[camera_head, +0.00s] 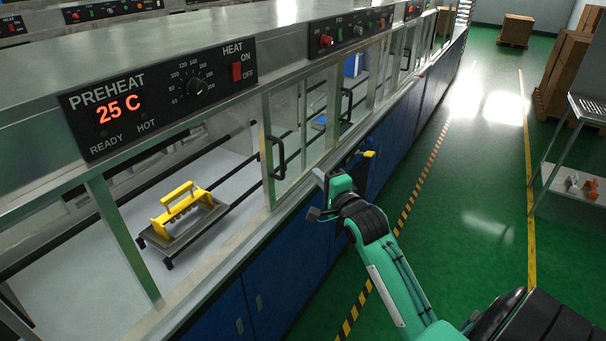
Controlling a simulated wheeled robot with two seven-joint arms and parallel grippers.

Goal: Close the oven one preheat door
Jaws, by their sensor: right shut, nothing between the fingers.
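The PREHEAT panel (155,95) at the left reads 25 C above a bay whose front stands open. A metal-framed glass door (299,128) with a black handle (275,157) stands at the right end of this opening. My right gripper (321,179) is shut and empty. It is in front of the bench edge, to the right of and lower in the picture than the handle, and looks apart from it. Its fingertips are small and partly hidden by its own wrist. My left gripper is out of view.
A carrier with a yellow handle (182,202) sits on dark rails inside the bay. More bays with panels and black handles (346,105) continue along the bench. A yellow-ended part (369,154) sticks out beyond my gripper. The green aisle (480,190) is clear; a shelf (570,181) stands right.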

